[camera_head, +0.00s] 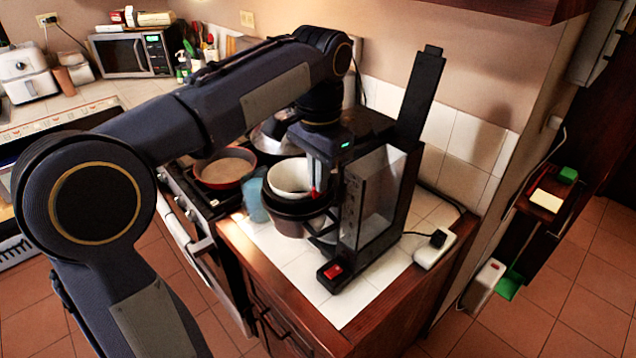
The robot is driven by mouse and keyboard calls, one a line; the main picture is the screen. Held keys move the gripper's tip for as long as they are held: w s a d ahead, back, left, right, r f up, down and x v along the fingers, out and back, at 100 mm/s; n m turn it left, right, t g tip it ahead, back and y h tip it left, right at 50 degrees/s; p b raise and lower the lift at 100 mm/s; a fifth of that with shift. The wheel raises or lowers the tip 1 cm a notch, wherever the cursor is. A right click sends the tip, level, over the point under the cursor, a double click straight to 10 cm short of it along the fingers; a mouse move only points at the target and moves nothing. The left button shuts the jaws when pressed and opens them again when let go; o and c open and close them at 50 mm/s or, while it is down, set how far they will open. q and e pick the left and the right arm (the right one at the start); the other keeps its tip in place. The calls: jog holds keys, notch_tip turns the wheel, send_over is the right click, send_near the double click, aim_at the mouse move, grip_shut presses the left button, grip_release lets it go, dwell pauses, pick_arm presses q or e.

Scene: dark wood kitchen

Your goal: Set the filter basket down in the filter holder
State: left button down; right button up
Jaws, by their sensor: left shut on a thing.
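The coffee machine (368,215) stands on the white-tiled counter, with a clear tank, a raised black lid and a red switch at its foot. My left gripper (315,190) points down at its left side and is shut on the rim of the dark, round filter basket (290,228). A white bowl-shaped liner (289,176) shows inside the basket. The basket is roughly upright beside the tank. Black parts of the filter holder (325,238) show just right of and below it. I cannot tell whether basket and holder touch. My right gripper is not in view.
A red-rimmed pan (224,168) sits on the stove to the left. A white power strip (435,249) with a black plug lies right of the machine. The front counter tiles are clear.

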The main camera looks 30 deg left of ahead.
pick_arm(q)
jog(key=shift+f, duration=0.8)
jog(key=shift+f, duration=0.3)
jog(key=c, duration=1.6)
grip_release()
